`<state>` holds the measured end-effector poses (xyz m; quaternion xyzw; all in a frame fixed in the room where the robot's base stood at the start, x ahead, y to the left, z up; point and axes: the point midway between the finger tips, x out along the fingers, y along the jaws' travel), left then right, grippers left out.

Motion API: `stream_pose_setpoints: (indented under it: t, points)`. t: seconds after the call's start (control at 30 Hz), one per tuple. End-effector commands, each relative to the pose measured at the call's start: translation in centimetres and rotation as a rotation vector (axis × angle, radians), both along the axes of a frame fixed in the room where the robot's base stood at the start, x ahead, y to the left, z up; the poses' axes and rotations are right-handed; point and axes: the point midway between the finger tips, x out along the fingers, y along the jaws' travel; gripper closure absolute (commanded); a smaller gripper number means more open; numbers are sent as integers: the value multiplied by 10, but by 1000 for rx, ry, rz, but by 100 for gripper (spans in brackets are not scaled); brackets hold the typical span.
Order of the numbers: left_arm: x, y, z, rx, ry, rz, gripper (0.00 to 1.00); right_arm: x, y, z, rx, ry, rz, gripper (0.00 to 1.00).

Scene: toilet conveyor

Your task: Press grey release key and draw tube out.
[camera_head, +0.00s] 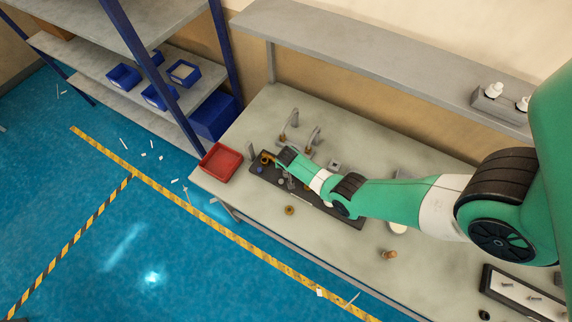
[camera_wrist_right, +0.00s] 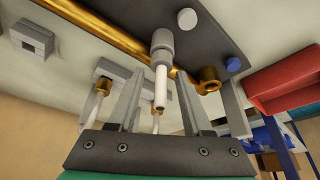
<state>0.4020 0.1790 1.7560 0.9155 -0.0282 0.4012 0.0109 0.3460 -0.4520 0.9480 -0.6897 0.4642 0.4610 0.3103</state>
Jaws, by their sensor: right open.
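My right gripper (camera_head: 283,158) is over the left end of a dark board (camera_head: 347,217) on the workbench. In the right wrist view the gripper (camera_wrist_right: 161,76) is open. A white tube (camera_wrist_right: 161,88) shows between its fingers, apart from both as far as I can see. The tube's upper end sits in a grey fitting (camera_wrist_right: 162,45) beside a brass pipe (camera_wrist_right: 100,24). A round grey knob (camera_wrist_right: 187,19) and a blue knob (camera_wrist_right: 234,64) are on the board. I cannot tell which grey part is the release key. My left gripper is out of view.
A red bin (camera_head: 221,163) stands at the bench's left end. Upright grey stands (camera_head: 290,123) are behind the board, and a brass part (camera_head: 289,210) lies in front. A brass elbow (camera_wrist_right: 207,82) is close beside the right finger in the wrist view.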

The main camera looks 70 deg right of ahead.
Motion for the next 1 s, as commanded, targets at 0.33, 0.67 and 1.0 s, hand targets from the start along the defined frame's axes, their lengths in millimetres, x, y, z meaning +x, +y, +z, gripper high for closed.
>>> stream_pose_setpoints:
  t: [0.33, 0.67, 1.0]
  points:
    - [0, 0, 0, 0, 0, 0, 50, 0, 0, 0, 0, 0, 0, 100]
    - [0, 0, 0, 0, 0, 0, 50, 0, 0, 0, 0, 0, 0, 100]
    - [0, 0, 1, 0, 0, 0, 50, 0, 0, 0, 0, 0, 0, 100]
